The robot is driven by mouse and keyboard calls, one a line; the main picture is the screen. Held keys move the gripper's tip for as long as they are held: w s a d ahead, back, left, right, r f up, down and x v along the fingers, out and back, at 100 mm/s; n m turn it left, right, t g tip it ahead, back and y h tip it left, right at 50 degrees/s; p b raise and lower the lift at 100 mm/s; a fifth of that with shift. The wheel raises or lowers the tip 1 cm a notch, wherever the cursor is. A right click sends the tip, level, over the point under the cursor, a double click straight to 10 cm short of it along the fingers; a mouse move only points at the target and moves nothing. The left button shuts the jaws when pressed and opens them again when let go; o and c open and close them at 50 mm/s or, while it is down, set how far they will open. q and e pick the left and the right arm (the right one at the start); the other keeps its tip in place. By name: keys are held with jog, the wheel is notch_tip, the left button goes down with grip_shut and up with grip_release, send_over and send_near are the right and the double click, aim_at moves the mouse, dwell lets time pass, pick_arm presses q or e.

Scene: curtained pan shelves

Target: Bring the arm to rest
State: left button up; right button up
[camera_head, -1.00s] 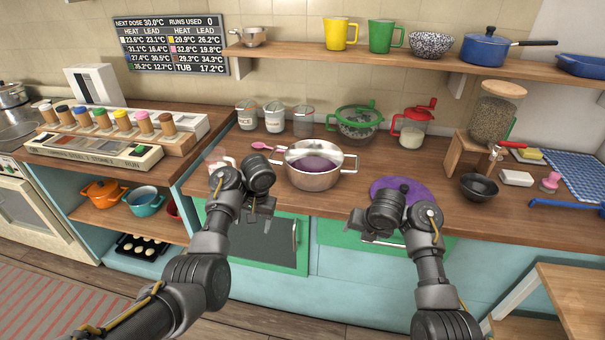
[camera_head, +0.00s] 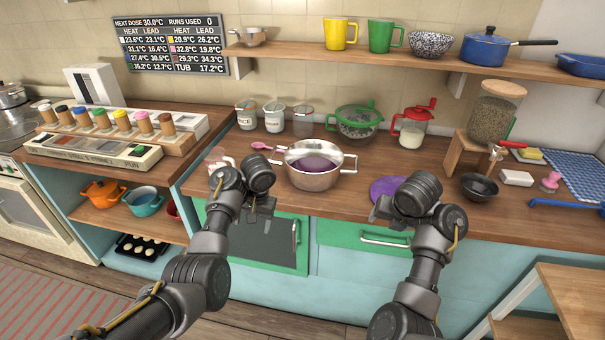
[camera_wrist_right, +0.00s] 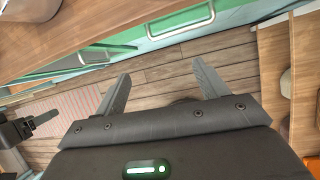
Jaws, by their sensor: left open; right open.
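My left gripper (camera_head: 262,206) is in front of the counter edge, left of the steel pot, and holds nothing that I can see. My right gripper (camera_head: 382,212) is near the counter's front edge, in front of the purple disc (camera_head: 388,190), which my right arm partly covers. In the right wrist view its two fingers (camera_wrist_right: 160,90) are spread apart with nothing between them, over the wooden floor. My left gripper also shows at the left edge of that view (camera_wrist_right: 40,120).
A steel pot (camera_head: 312,180) with purple contents stands on the wooden counter. A black bowl (camera_head: 479,187) and a jar on a wooden stand (camera_head: 495,115) are at the right. Green-fronted drawers (camera_head: 340,233) lie below the counter. A small wooden table (camera_head: 570,285) stands front right.

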jog(key=shift+n+y, duration=0.3)
jog(key=shift+y, duration=0.2)
jog(key=a, duration=0.2)
jog(key=s+a, duration=0.1)
jog(key=a, duration=0.2)
jog(key=shift+s+a+f, duration=0.15)
jog(key=shift+a, duration=0.2)
jog(key=shift+f, duration=0.1)
jog(key=d+x, duration=0.1)
jog(key=x, duration=0.6)
jog(key=shift+a+f, duration=0.2)
jog(key=shift+a, duration=0.15)
